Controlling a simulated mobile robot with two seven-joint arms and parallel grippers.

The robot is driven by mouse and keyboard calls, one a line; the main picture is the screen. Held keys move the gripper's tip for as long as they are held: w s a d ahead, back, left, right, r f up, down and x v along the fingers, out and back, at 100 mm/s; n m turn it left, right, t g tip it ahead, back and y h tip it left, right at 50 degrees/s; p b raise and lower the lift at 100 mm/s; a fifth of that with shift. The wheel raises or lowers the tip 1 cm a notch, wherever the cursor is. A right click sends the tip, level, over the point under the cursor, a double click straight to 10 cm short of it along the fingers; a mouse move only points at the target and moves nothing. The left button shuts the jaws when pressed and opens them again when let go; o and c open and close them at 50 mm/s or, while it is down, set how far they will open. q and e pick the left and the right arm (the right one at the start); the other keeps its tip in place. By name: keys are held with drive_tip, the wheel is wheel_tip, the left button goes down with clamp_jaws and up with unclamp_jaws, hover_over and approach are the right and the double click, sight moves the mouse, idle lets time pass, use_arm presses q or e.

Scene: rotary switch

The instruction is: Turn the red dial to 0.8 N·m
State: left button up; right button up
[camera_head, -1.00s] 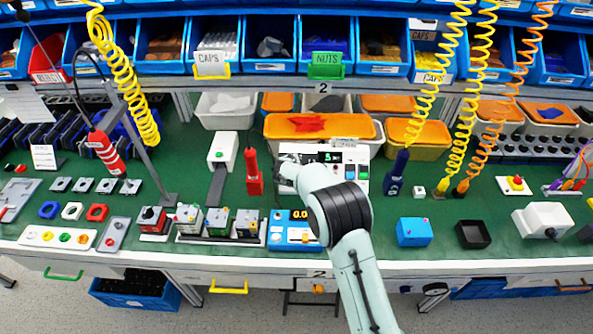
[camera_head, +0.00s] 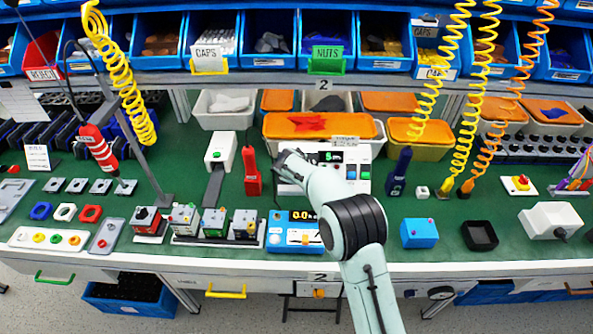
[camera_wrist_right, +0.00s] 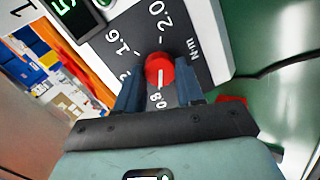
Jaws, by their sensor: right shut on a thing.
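In the right wrist view the red dial (camera_wrist_right: 159,68) sits on a dark scale plate (camera_wrist_right: 125,40) marked 2.0, 1.6, 0.8 and N·m. One label is partly hidden by a finger. The white line on the dial points down in the picture, toward the 0.8 mark. My right gripper (camera_wrist_right: 161,80) is shut on the dial, one finger on each side. In the head view my right gripper (camera_head: 284,164) is at the left of the white box (camera_head: 348,187) with a green-lit display; the dial is hidden there. My left gripper is not in view.
A red screwdriver (camera_head: 251,172) stands just left of my right gripper. An orange-lidded bin (camera_head: 318,127) is behind the white box. A blue unit with a yellow readout (camera_head: 292,238) lies in front. Bare green bench (camera_head: 440,208) shows to the right.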

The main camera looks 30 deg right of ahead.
idle(0.4)
drive_tip(key=o, duration=1)
drive_tip(key=shift+o, duration=0.2)
drive_tip(key=b+v, duration=0.1)
drive_tip(key=v, duration=1.2)
drive_tip(key=shift+r+b, duration=0.15)
drive_tip(key=shift+b, duration=0.25)
drive_tip(key=shift+a, duration=0.1)
